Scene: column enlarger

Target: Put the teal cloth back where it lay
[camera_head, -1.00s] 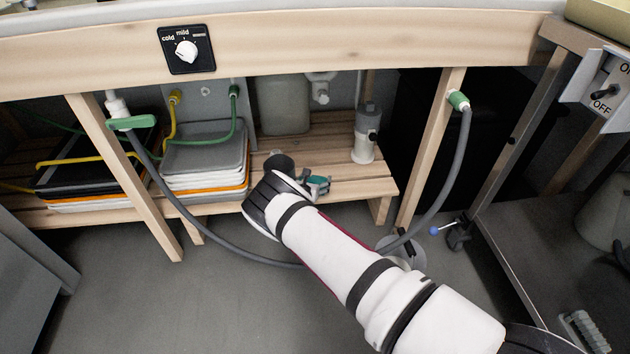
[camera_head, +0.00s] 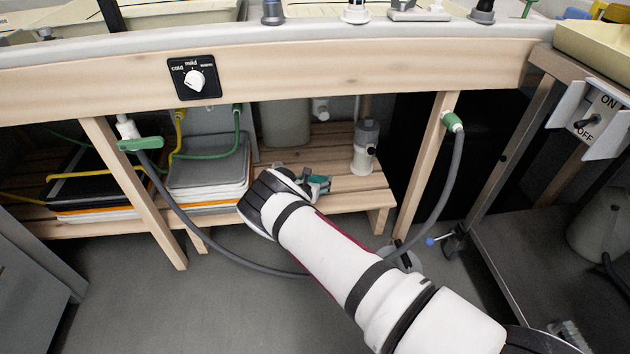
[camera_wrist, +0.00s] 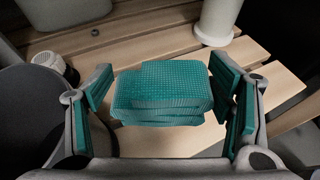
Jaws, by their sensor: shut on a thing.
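The teal cloth (camera_wrist: 160,92) is a folded, layered pad with a waffle-like weave, in the middle of the wrist view. My gripper (camera_wrist: 162,98) has its teal-padded fingers on the left and right of it and is shut on it. Behind and below the cloth are the pale wooden slats of the low shelf (camera_wrist: 277,90); I cannot tell whether it touches them. In the head view my gripper (camera_head: 318,184) is over the front of this shelf, mostly hidden behind my wrist, and I cannot make out the cloth from the finger pads.
A grey-white cylinder (camera_head: 364,147) stands on the shelf behind my gripper. Stacked trays (camera_head: 208,175) are to the left. A grey hose (camera_head: 450,185) loops below my arm. The wooden front beam (camera_head: 350,72) and a post (camera_head: 427,165) frame the opening.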

